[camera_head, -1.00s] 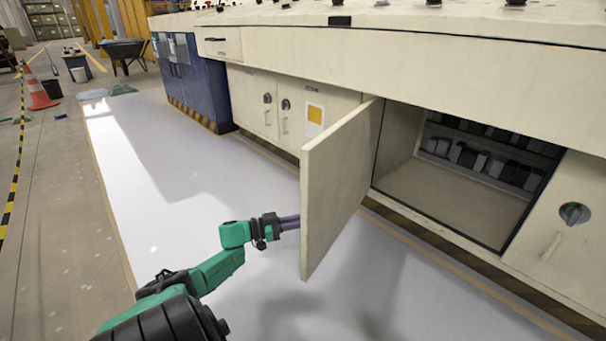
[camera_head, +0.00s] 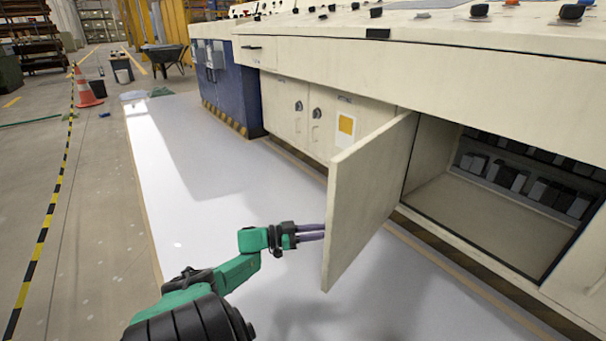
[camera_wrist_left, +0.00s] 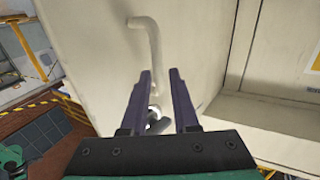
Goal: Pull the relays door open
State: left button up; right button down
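The relays door (camera_head: 370,195) is a cream cabinet door that stands swung well out from its compartment, whose inside is exposed. My left gripper (camera_head: 324,231) is at the door's outer face, near its free edge. In the left wrist view the pale bent handle (camera_wrist_left: 152,50) runs down the door face, and its lower part lies between the two purple fingers (camera_wrist_left: 161,78). The fingers are apart, with a gap around the handle. A metal knob (camera_wrist_left: 158,122) shows between them lower down. The handle is hidden in the head view. My right gripper is not in view.
The open compartment (camera_head: 480,215) holds shelves of dark and grey relay blocks (camera_head: 530,185). Closed cream doors (camera_head: 285,105) and a blue cabinet (camera_head: 228,90) stand to the left. The white floor (camera_head: 190,180) left of the door is clear.

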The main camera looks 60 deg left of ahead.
pick_arm(q)
jog(key=v, duration=1.2)
jog(key=shift+p, duration=0.3)
jog(key=shift+a+r, duration=0.1)
